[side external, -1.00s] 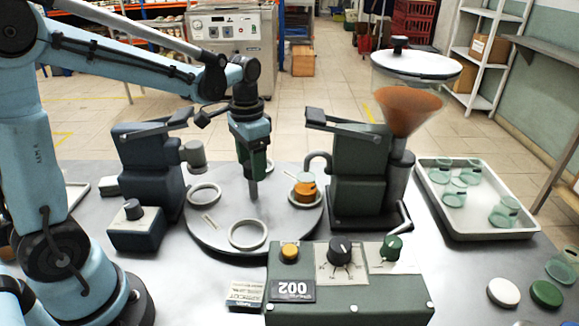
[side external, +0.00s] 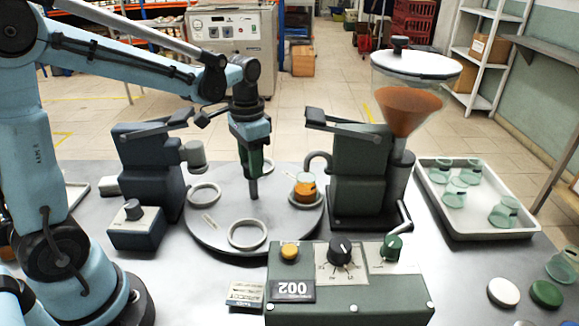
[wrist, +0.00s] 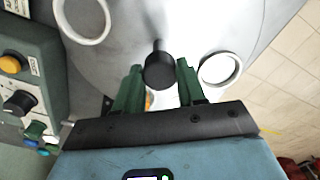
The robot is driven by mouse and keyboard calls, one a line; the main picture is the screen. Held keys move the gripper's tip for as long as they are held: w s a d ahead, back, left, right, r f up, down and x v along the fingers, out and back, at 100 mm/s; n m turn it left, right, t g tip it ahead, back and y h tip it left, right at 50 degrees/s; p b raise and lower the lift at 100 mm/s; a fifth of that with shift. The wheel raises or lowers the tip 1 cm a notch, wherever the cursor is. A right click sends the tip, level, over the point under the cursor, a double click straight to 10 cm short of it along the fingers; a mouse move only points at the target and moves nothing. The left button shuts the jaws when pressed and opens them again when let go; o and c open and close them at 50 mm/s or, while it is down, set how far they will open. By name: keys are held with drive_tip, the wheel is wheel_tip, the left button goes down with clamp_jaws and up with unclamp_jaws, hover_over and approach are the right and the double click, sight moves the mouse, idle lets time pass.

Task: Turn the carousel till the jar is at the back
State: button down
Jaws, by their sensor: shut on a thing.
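The round grey carousel (side external: 272,214) lies flat on the bench and has several pale ring seats. The jar (side external: 305,187), clear with orange contents, stands upright in the seat at the carousel's right side, beside the green filling machine. My gripper (side external: 254,180) is over the carousel, left of the jar, pointing down. In the wrist view its green fingers (wrist: 159,80) are on both sides of a dark round knob (wrist: 159,72) on a post, and shut on it. The jar is mostly hidden there; a small orange patch shows between the fingers. Two empty ring seats are visible in that view.
The green machine (side external: 358,178) with its orange-filled hopper (side external: 408,108) stands right of the carousel, a blue machine (side external: 150,165) left. A control box (side external: 345,285) is in front. A tray (side external: 480,227) of empty jars lies at right.

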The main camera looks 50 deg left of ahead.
drive_tip(key=shift+m, duration=8.9)
drive_tip(key=c, duration=0.7)
unclamp_jaws()
drive_tip(key=shift+o, duration=0.2)
drive_tip(key=shift+r, duration=0.15)
